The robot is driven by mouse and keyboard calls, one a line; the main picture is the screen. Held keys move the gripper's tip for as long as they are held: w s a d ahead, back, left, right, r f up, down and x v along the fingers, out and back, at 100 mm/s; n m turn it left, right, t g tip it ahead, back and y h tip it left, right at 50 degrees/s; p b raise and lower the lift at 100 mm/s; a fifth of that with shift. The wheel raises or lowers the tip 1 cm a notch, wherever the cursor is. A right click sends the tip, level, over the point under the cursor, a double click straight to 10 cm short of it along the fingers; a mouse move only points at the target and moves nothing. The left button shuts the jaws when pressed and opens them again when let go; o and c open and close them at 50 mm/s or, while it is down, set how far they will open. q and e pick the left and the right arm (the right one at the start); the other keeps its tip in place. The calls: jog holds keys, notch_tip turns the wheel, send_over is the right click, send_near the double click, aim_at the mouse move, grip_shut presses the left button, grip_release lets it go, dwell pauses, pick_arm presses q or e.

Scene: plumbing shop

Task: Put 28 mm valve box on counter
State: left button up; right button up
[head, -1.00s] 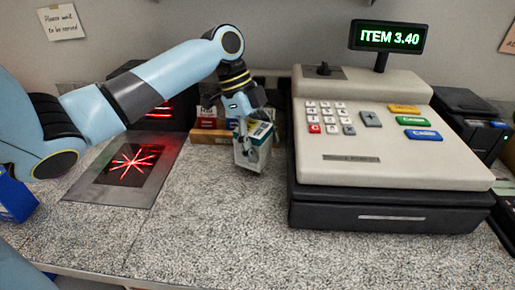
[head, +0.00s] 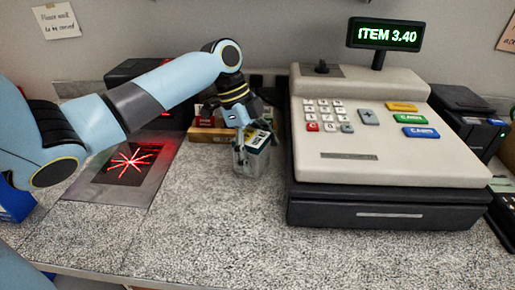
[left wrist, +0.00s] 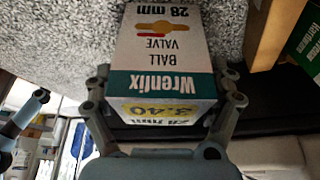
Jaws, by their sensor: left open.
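The 28 mm valve box (head: 253,160) is a small white and teal carton on the counter (head: 210,225), just left of the cash register. In the left wrist view the box (left wrist: 165,50) shows "Wrenfix", "BALL VALVE" and "28 mm" upside down, with a yellow price label reading 3.40. My left gripper (head: 243,143) is open around the top of the box, with one finger on each side; in the left wrist view its fingers (left wrist: 163,97) flank the label end. Contact under the box is partly hidden. My right gripper is not seen.
The cash register (head: 385,140) stands close to the right of the box. The scanner plate (head: 128,165) with red beams lies to the left. A wooden tray (head: 207,134) with cartons is behind. The front counter is clear.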

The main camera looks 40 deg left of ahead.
pick_arm(q)
jog(key=b+v, duration=0.1)
jog(key=v, duration=1.1)
jog(key=shift+r, duration=0.15)
jog(key=shift+s, duration=0.15)
